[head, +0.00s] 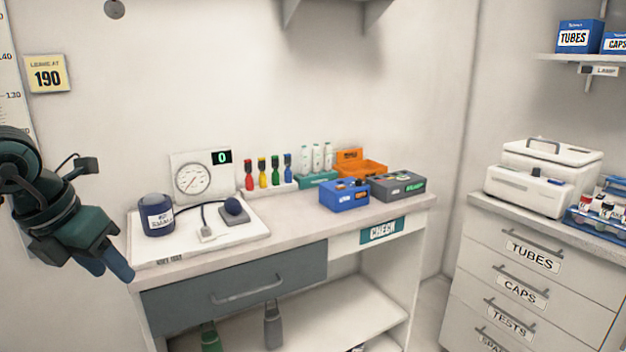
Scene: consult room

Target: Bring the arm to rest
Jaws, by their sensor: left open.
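My left arm comes in from the left edge of the head view. Its gripper (108,262) hangs in the air just off the left front corner of the desk (290,245), with the fingers pointing down and to the right. The blue-tipped fingers are apart and nothing shows between them. The gripper appears clear of the desk edge, though the exact gap is hard to tell. My right gripper does not show.
A white board (150,248) on the desk bears a dark blue jar (157,215), a tube and a dark bulb. A gauge (193,182), coloured bottles, blue box (344,196) and grey box (398,187) stand beyond. A drawer cabinet (530,285) stands right.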

